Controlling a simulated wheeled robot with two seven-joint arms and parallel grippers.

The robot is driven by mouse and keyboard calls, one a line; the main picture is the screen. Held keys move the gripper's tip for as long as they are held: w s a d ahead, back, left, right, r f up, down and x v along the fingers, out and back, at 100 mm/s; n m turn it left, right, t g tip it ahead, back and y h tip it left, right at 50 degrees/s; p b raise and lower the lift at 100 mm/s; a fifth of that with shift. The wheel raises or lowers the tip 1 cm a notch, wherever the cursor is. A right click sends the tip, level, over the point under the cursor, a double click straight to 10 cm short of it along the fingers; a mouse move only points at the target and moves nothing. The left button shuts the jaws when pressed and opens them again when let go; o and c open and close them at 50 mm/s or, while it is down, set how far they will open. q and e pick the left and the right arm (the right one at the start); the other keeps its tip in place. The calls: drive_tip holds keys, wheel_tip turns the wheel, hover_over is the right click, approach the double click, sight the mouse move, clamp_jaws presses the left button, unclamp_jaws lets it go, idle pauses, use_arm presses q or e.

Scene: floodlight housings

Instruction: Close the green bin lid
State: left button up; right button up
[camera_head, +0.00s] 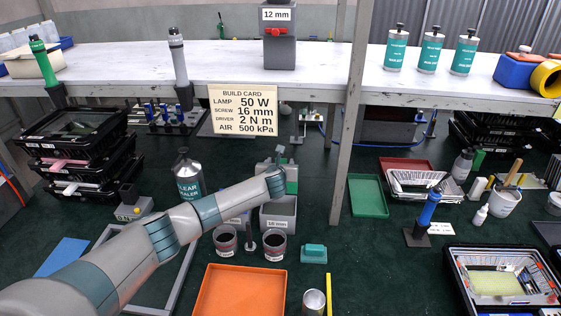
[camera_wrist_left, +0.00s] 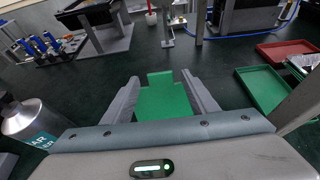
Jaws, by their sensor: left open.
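The green lid (camera_wrist_left: 163,99) shows in the left wrist view as a flat green panel with a narrower tab at its far end. It lies between the two fingers of my left gripper (camera_wrist_left: 160,79), which are apart. I cannot tell whether they touch it. In the head view the green part (camera_head: 292,173) is partly hidden by my left gripper (camera_head: 279,160), above and behind a grey bin (camera_head: 278,216) labelled 16 mm. The lid's exact angle is unclear. My right gripper is not in view.
Two dark cups (camera_head: 273,247) stand in front of the grey bin. A table post (camera_head: 345,150) rises to the right, with a green tray (camera_head: 368,197) beyond it. An orange tray (camera_head: 240,291) lies nearer.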

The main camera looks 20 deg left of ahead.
use_arm(q)
drive_tip(key=shift+x, duration=1)
clamp_jaws()
